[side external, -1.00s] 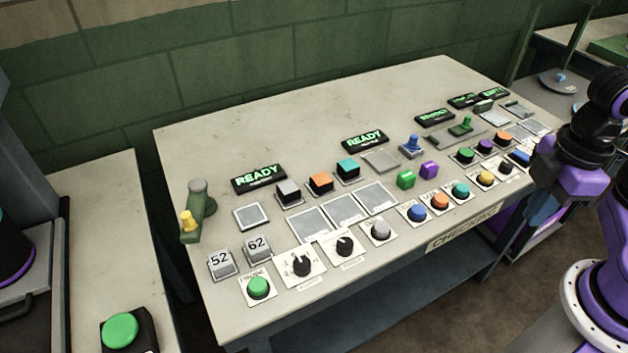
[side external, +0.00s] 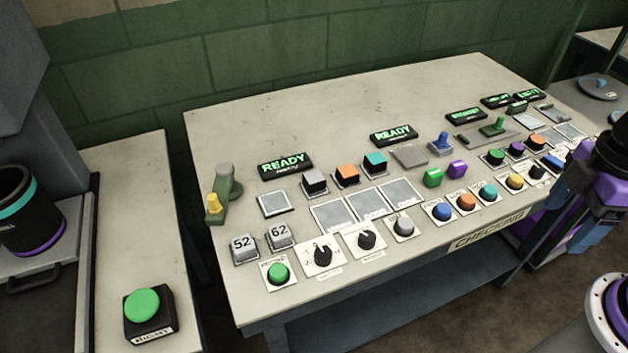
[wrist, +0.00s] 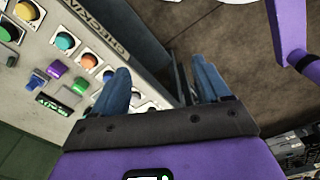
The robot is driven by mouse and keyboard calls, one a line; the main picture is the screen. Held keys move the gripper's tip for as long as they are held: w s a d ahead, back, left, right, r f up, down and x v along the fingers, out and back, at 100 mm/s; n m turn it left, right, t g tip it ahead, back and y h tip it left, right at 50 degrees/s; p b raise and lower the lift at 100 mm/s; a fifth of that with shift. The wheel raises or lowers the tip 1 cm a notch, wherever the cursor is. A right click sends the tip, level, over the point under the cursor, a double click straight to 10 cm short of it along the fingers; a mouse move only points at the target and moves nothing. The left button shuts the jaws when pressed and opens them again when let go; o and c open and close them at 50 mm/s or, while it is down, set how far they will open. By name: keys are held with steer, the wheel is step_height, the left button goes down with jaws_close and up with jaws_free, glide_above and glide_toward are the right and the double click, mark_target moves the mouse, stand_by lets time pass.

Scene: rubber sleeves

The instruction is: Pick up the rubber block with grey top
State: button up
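The rubber block with grey top (side external: 314,181) has dark sides and stands on the table at the left of a short row of blocks. To its right are a block with orange top (side external: 347,174) and a block with teal top (side external: 375,163). My gripper, at the right of the side external view, is far from the blocks and partly cut off there. In the wrist view my gripper (wrist: 162,78) shows two blue fingers spread apart with nothing between them. It hangs off the table's front edge over the floor. I cannot make out the grey-topped block in the wrist view.
The grey table (side external: 240,125) carries READY displays (side external: 285,165), square pads (side external: 333,215), knobs, several buttons and a green lever with yellow knob (side external: 222,195). The table's back area is clear. A green button box (side external: 145,310) sits on the left bench.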

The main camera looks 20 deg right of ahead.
steer(key=w+a+r+n, duration=0.1)
steer(key=w+a+r, duration=0.2)
steer(key=w+a, duration=0.75)
steer(key=n, duration=0.5)
glide_above(315, 176)
step_height(315, 176, down, 3)
step_height(315, 176, down, 17)
steer(key=shift+r, duration=0.2)
steer(key=c, duration=1.2)
